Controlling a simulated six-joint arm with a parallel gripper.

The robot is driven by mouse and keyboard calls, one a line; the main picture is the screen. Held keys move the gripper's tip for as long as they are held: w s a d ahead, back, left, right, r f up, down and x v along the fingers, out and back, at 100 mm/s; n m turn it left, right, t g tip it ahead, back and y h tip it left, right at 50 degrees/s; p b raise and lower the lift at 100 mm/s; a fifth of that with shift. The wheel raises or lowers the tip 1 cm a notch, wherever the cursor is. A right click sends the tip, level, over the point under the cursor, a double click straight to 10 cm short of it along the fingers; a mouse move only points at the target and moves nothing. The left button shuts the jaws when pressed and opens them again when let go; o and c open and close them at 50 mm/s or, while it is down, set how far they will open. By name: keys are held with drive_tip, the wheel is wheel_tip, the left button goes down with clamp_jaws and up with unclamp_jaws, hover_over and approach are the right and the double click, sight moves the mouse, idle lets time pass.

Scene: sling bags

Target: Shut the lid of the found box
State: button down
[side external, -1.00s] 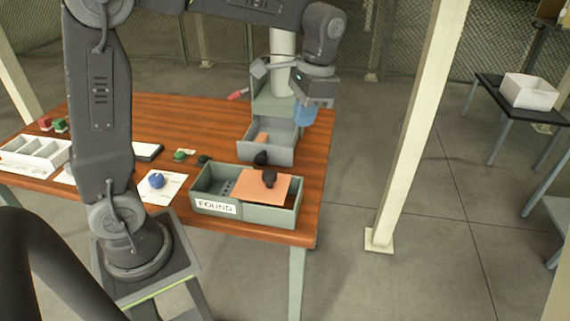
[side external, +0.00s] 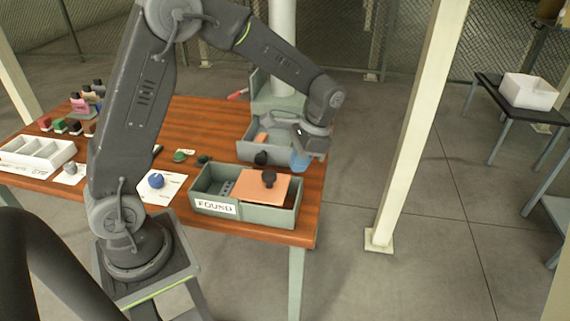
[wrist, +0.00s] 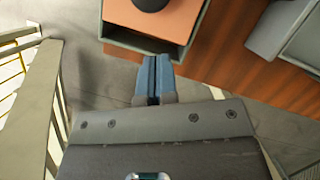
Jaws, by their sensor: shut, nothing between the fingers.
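The found box (side external: 271,217) is a grey-green open-topped box near the table's front right edge, with a "FOUND" label on its front. Its flat orange lid (side external: 262,190) with a dark round knob (side external: 269,178) covers part of the top; the left part is open. In the wrist view, the lid (wrist: 178,22) and the box's rim (wrist: 140,50) are at the top. My gripper (side external: 300,160) has blue fingers and is behind and right of the box, apart from it. In the wrist view, the shut fingers (wrist: 153,80) are empty and point toward the box's edge.
A grey open bin (side external: 247,148) stands behind the box, with a dark lump (side external: 261,158) between them. A white divided tray (side external: 38,153) and small coloured items are at the left. A blue ball (side external: 156,181) lies on white paper. A pale post (side external: 415,130) stands right of the table.

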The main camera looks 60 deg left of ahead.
drive_tip(key=shift+s+a, duration=0.25)
drive_tip(key=shift+s, duration=0.55)
drive_tip(key=shift+s+a, duration=0.25)
drive_tip(key=shift+s, duration=0.55)
hover_over(244, 178)
drive_tip(key=shift+s+f, duration=0.1)
drive_tip(key=shift+d, duration=0.1)
